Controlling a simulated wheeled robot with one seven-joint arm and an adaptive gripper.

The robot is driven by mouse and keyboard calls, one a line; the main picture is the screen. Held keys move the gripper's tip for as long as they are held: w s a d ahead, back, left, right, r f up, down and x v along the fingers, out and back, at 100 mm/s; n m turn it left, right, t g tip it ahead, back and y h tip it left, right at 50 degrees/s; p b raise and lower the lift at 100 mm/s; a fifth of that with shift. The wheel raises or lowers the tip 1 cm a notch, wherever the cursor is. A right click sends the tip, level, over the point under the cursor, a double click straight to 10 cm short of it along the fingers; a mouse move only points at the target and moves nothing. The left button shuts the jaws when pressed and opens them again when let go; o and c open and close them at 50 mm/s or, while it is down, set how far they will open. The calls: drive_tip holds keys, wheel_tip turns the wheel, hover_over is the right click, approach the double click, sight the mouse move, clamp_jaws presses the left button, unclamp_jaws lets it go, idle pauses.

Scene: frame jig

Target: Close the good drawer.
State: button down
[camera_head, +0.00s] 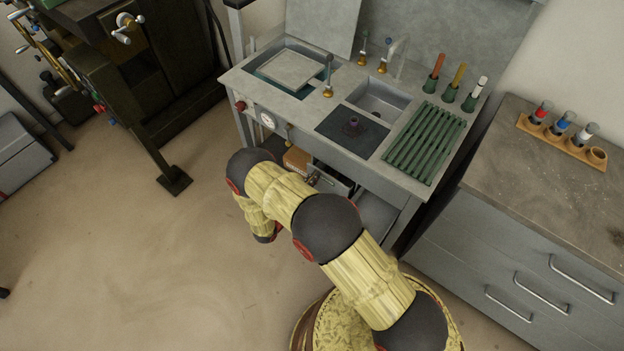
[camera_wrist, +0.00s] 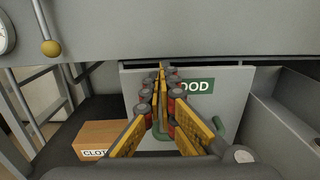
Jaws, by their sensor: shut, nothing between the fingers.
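The good drawer (camera_wrist: 235,100) has a grey front with a green label, of which "OOD" shows beside my fingers. A green handle (camera_wrist: 218,124) shows on its lower front, partly hidden by my gripper. In the head view the drawer (camera_head: 335,182) sits under the bench and seems to stand partly out, with a dark interior. My gripper (camera_wrist: 163,78) is shut and empty, its fingertips in front of the drawer front. I cannot tell whether they touch it. In the head view my arm hides most of the gripper.
A brown box (camera_wrist: 100,138) with a partly hidden label sits left of the drawer on a dark shelf. A grey open compartment (camera_wrist: 285,125) lies to the right. The bench edge (camera_wrist: 230,35) runs above. A drawer cabinet (camera_head: 500,265) stands at right; floor at left is clear.

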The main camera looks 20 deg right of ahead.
drive_tip(key=x, duration=0.3)
drive_tip(key=shift+d+b, duration=0.15)
drive_tip(key=shift+b, duration=0.15)
drive_tip(key=p+v, duration=0.2)
drive_tip(key=v, duration=1.2)
drive_tip(key=shift+r, duration=0.1)
